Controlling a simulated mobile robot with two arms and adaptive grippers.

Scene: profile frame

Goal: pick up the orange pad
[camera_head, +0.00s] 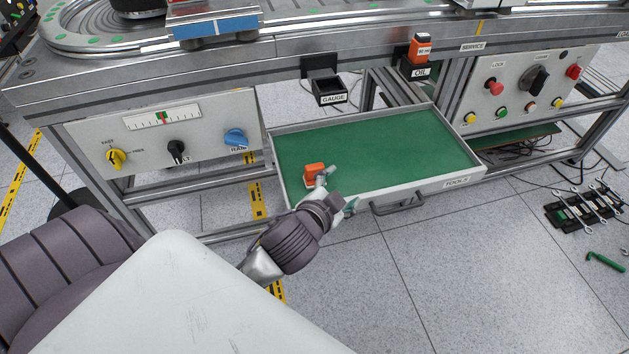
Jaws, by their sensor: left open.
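The orange pad (313,169) is a small orange block with a pale lower edge. It is in the open drawer (430,150), near the drawer's front left corner on the green lining. My left gripper (336,184) reaches over the drawer's front edge from below. It is open, with one pale finger right beside the pad's right side, partly overlapping it in the picture. I cannot tell whether they touch. My right gripper is not in view.
The drawer, labelled TOOLS, has a grey handle (399,205) at its front. Control panels (163,130) flank the drawer. Wrenches (585,205) lie on the floor at right.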

